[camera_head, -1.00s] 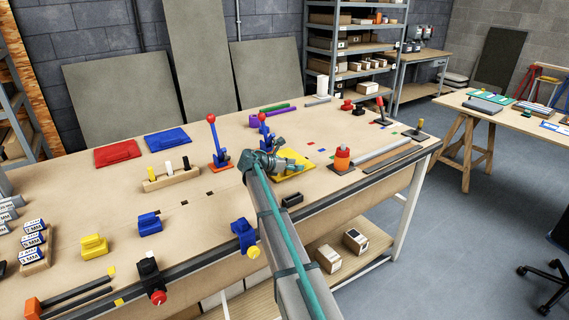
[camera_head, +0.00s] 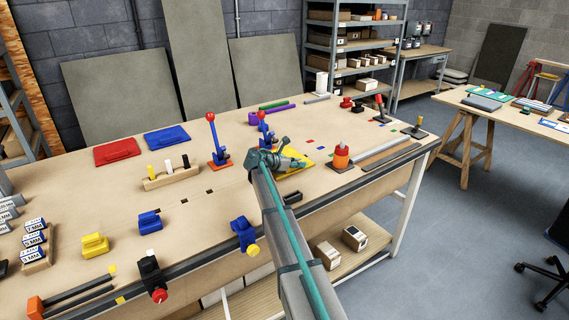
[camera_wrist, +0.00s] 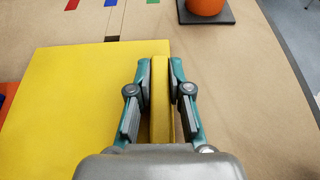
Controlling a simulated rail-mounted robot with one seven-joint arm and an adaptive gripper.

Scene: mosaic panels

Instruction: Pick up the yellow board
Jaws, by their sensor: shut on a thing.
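The yellow board (camera_wrist: 62,112) lies flat, filling the left of the wrist view. A raised yellow handle (camera_wrist: 161,105) stands at its right side. My gripper (camera_wrist: 160,68) is shut on this handle, with one finger on each side of it. In the head view the board (camera_head: 316,158) shows only in part, at the right middle of the workbench. My gripper (camera_head: 287,162) and arm cover much of it there. I cannot tell whether the board is clear of the bench top.
A blue clamp with a red knob (camera_head: 217,150) stands to the left. Small coloured tiles lie behind the board on the workbench (camera_head: 120,205). A red board (camera_head: 117,151) lies far left.

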